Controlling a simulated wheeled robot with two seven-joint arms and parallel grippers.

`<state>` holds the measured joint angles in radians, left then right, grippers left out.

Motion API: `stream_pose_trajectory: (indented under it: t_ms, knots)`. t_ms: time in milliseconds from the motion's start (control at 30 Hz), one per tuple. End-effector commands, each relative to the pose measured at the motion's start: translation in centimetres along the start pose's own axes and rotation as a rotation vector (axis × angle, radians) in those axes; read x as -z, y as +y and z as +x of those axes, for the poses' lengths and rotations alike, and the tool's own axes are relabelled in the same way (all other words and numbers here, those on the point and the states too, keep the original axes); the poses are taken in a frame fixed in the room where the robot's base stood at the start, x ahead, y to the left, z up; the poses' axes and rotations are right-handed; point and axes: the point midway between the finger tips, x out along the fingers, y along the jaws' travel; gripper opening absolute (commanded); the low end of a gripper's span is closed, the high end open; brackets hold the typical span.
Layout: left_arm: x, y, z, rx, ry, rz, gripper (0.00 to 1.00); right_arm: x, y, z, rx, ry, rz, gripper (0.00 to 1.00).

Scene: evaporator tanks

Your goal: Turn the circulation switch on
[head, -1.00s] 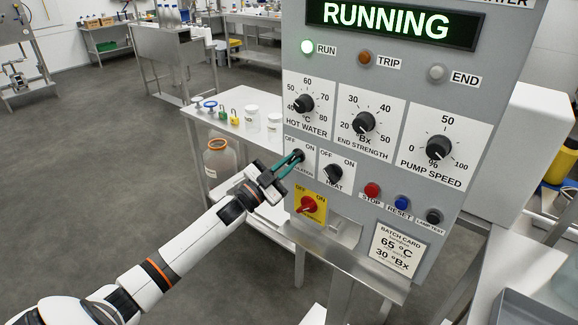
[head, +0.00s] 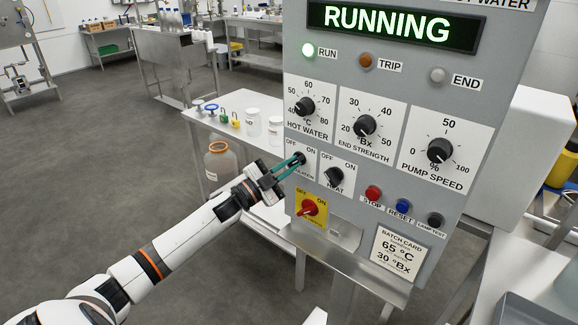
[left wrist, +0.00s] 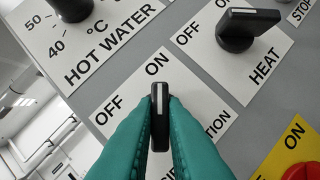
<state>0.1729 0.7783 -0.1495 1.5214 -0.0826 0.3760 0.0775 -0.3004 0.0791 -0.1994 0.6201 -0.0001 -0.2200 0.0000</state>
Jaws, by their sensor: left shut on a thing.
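The circulation switch is a black knob (left wrist: 160,118) on a white plate marked OFF and ON, partly hidden by the fingers. It sits on the grey control panel (head: 345,70), left of the heat switch (head: 334,176). My left gripper (head: 298,160) is shut on the knob, with its two green fingers on either side; they also show in the left wrist view (left wrist: 160,130). There, the white line on the knob points toward the ON label. My right gripper is not in view.
A red switch (head: 311,207) on a yellow plate is just below the gripper. The hot water knob (head: 304,107) is above. Stop (head: 373,193) and reset (head: 404,206) buttons are to the right. A side table (head: 208,125) with jars stands behind; open floor is left.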

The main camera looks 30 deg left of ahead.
Motion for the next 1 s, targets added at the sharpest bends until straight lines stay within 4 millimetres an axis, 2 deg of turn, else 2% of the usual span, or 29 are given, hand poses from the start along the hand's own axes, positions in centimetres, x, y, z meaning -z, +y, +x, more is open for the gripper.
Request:
stream_pose_trajectory:
  t_ms: [33,67,167,200,567,667,1000]
  knots:
    - [0.1,0.0,0.0,0.001,0.002,0.004,0.0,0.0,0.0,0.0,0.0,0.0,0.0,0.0]
    - [0.1,0.0,0.0,0.001,0.002,0.004,0.14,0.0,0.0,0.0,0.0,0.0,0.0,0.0]
    - [0.1,0.0,0.0,0.001,0.002,0.003,0.3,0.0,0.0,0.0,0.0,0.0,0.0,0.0]
    - [0.1,0.0,0.0,0.001,0.001,0.003,0.33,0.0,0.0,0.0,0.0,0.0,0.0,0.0]
    - [0.1,-0.1,-0.6,0.001,0.001,0.0,0.33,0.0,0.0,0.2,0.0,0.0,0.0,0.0]
    - [0.2,-0.3,-1.9,0.003,0.002,0.0,0.33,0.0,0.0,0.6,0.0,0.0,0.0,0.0]
    - [0.3,-0.3,-8.3,0.004,0.004,0.001,0.33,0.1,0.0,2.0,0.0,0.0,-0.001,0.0]
